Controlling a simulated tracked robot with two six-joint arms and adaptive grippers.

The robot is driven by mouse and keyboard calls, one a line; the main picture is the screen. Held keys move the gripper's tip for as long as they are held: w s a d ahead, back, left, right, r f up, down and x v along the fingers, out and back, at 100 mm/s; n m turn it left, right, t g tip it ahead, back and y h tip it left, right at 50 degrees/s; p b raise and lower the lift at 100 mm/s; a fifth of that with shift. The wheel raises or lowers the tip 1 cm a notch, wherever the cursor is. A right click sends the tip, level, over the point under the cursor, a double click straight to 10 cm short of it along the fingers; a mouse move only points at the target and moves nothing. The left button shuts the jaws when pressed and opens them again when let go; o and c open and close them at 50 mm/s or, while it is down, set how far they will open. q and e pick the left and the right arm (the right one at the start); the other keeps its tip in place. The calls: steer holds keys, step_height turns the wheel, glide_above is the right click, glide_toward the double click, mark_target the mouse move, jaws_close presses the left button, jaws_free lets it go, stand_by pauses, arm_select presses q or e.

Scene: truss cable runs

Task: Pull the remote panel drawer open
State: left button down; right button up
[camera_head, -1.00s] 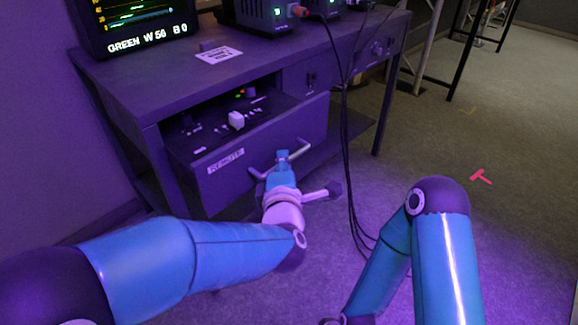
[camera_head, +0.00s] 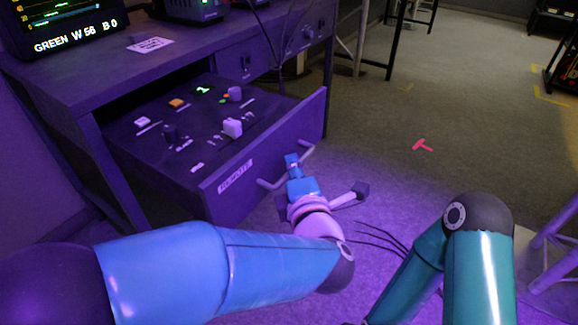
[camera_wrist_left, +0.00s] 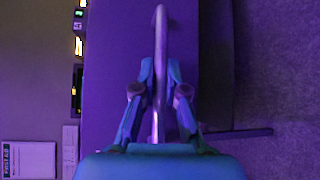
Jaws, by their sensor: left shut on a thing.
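The remote panel drawer (camera_head: 262,158) stands well out of the desk in the head view, with its label on the front face. Its inside panel (camera_head: 185,122) shows a white block, an orange button, knobs and small sliders. My left gripper (camera_head: 292,162) is shut on the bar handle (camera_head: 306,151) at the drawer's front. In the left wrist view the handle (camera_wrist_left: 160,50) runs between the two fingers (camera_wrist_left: 160,88). My right arm shows at the lower right, but its gripper is not clearly in view.
The desk (camera_head: 90,80) carries a monitor (camera_head: 60,22) and dark boxes with green lights. A second closed drawer front (camera_head: 240,62) is to the right. A truss (camera_head: 555,240) stands at the right edge.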

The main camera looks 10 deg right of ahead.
arm_select(q)
steer(key=shift+a+f, duration=0.1)
steer(key=shift+f, duration=0.05)
steer(key=c, duration=1.2)
jaws_free()
